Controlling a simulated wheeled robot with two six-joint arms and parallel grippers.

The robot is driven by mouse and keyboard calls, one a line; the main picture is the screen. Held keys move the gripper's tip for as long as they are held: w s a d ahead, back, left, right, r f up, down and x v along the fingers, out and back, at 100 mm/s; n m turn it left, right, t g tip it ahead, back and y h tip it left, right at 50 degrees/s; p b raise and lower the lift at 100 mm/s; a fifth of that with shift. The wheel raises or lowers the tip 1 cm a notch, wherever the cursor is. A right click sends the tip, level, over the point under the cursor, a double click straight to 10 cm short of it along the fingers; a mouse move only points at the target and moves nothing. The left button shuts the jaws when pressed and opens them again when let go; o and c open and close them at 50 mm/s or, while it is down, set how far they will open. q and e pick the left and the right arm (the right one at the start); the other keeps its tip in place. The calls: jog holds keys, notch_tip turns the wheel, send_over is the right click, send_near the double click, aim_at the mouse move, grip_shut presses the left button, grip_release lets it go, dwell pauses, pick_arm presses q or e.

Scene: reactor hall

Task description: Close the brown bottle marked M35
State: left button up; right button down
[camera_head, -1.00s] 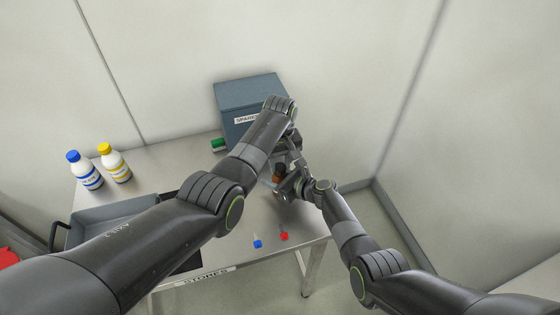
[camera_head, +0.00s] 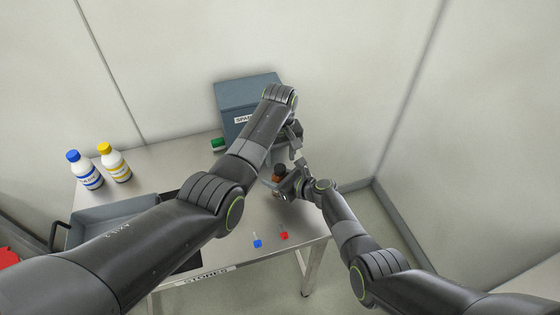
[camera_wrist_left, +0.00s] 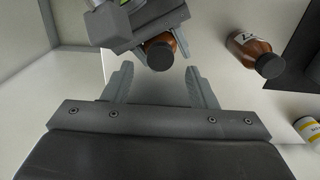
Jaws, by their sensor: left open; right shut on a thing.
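A brown bottle (camera_head: 277,179) with a dark top that looks like a cap stands upright between the fingers of my right gripper (camera_head: 281,184), which is shut on it. It also shows in the left wrist view (camera_wrist_left: 159,46), seen from above; its label is hidden there. My left gripper (camera_head: 295,154) is open and empty, a little above and beside that bottle; its two fingers show apart in the left wrist view (camera_wrist_left: 160,88). A second brown bottle (camera_wrist_left: 246,50) with a black cap and a pale label stands apart. I cannot read M35 on either bottle.
A grey spares box (camera_head: 245,98) stands at the back, a green item (camera_head: 218,144) beside it. Blue-capped (camera_head: 84,170) and yellow-capped (camera_head: 115,163) white bottles stand at left, behind a grey tray (camera_head: 120,197). Small blue (camera_head: 257,243) and red (camera_head: 284,235) pieces lie near the front edge.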

aim_at(280, 167)
pick_arm(q)
jog(key=shift+r, duration=0.5)
jog(key=shift+c, duration=0.3)
jog(key=shift+r+n, duration=0.8)
jog(key=shift+n, duration=0.35)
jog(key=shift+r+n, duration=0.8)
jog(key=shift+n, duration=0.35)
jog(key=shift+f, duration=4)
jog(key=shift+c, duration=0.4)
jog(key=c, duration=0.9)
jog(key=m, duration=0.6)
jog(key=shift+m, duration=0.3)
jog(key=shift+c, duration=0.2)
